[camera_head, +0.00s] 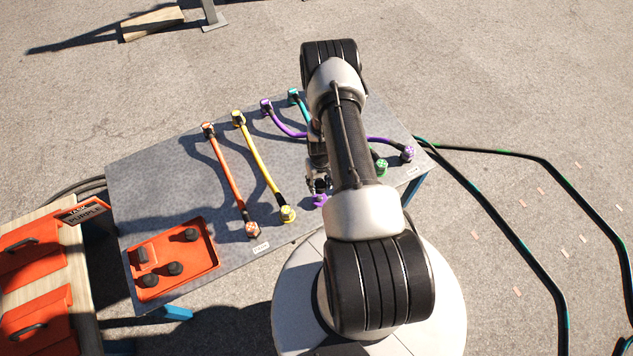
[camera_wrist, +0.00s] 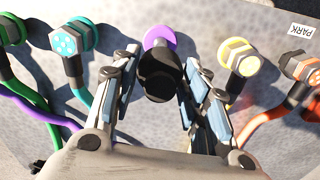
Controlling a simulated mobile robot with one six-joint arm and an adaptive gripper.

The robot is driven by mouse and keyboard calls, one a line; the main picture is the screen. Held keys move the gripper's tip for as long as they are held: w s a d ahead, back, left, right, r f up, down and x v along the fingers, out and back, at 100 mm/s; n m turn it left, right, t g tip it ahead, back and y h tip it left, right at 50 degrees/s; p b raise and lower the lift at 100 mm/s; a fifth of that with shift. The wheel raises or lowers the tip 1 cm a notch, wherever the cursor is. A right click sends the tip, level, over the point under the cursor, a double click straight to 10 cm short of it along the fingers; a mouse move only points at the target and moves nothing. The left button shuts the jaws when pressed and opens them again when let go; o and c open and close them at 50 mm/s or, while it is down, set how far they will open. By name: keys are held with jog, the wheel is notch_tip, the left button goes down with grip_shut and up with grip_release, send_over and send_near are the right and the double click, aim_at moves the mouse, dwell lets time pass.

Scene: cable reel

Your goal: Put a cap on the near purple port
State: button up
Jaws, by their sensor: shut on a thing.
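My gripper (camera_head: 318,187) is over the near edge of the table, just above the near purple port (camera_head: 321,200). In the wrist view my gripper (camera_wrist: 165,82) is shut on a black cap (camera_wrist: 160,80), held between its fingers. The near purple port (camera_wrist: 158,36) shows as a purple rim just beyond the cap, partly hidden by it. I cannot tell whether cap and port touch. A far purple port (camera_head: 266,106) is at the table's back edge.
A yellow connector (camera_wrist: 240,57) and an orange one (camera_wrist: 299,66) stand right of the port in the wrist view; a teal connector (camera_wrist: 71,41) stands left. An orange tray (camera_head: 205,262) with several black caps lies at the table's left. My arm hides part of the table.

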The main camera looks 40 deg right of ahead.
aim_at(319, 197)
notch_tip(319, 197, down, 8)
jog(key=b, duration=0.5)
jog(key=shift+r, duration=0.2)
jog(key=shift+c, duration=0.2)
jog(key=shift+f+b, duration=0.35)
jog(key=shift+f+b, duration=0.3)
jog(key=shift+b, duration=0.35)
jog(key=o, duration=1.2)
jog(key=shift+c, duration=0.2)
notch_tip(319, 197, up, 12)
jog(key=shift+r, duration=0.1)
